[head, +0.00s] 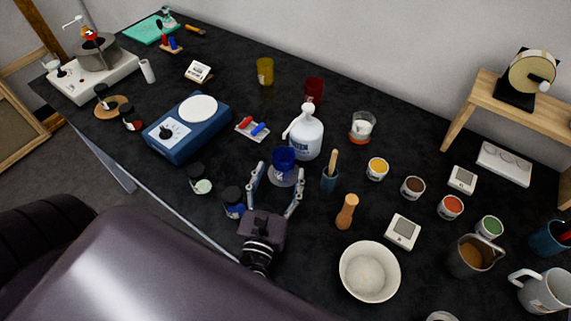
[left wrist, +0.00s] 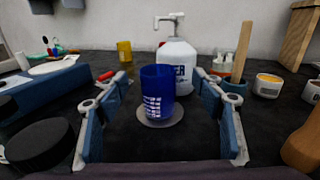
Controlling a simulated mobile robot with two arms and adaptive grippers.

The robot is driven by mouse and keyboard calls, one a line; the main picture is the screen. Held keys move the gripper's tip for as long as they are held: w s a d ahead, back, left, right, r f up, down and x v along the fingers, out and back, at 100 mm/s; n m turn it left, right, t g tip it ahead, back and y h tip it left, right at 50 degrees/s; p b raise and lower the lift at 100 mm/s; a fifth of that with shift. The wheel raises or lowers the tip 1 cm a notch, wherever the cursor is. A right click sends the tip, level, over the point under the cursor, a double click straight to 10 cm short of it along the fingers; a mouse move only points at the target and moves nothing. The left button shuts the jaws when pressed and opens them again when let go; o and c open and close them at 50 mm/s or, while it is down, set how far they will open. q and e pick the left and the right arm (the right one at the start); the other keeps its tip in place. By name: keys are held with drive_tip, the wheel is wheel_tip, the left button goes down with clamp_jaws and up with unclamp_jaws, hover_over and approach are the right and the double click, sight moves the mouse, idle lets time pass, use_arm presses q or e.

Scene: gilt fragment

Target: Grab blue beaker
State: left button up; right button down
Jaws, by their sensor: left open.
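The blue beaker (head: 284,157) is a translucent dark blue cup standing upright on a pale round disc (head: 282,179) on the black table. My left gripper (head: 275,188) is open, its two fingers spread on the near side of the beaker. In the left wrist view the blue beaker (left wrist: 157,92) stands centred between the open fingers (left wrist: 160,125), slightly beyond them, with clear gaps on both sides. The fingers do not appear to touch it. My right gripper is not in view.
A white pump bottle (head: 305,136) stands close behind the beaker. A teal pot with a wooden tool (head: 329,180) is to its right. A dark blue-banded jar (head: 234,202) is left of the gripper, and a blue stirrer device (head: 187,132) lies farther left. A white bowl (head: 370,271) is front right.

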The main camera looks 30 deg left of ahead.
sight(284, 154)
use_arm(q)
drive_tip(key=shift+w+a+r+p, duration=0.15)
drive_tip(key=shift+w+p, duration=0.1)
drive_tip(key=shift+w, duration=0.2)
drive_tip(key=shift+w+a+r+p, duration=0.1)
drive_tip(key=shift+w+p, duration=0.1)
drive_tip(key=shift+w, duration=0.2)
drive_tip(key=shift+w+a, duration=0.1)
drive_tip(key=shift+w, duration=0.25)
drive_tip(key=p+x, duration=0.2)
drive_tip(key=x, duration=0.1)
drive_tip(key=shift+w+a+f, duration=0.2)
drive_tip(key=shift+a+f, duration=0.05)
drive_tip(key=shift+f, duration=0.1)
drive_tip(key=shift+w+a+f, duration=0.1)
drive_tip(key=shift+w+f, duration=0.1)
drive_tip(key=shift+w, duration=0.3)
drive_tip(key=c, duration=1.3)
drive_tip(key=shift+r, duration=0.15)
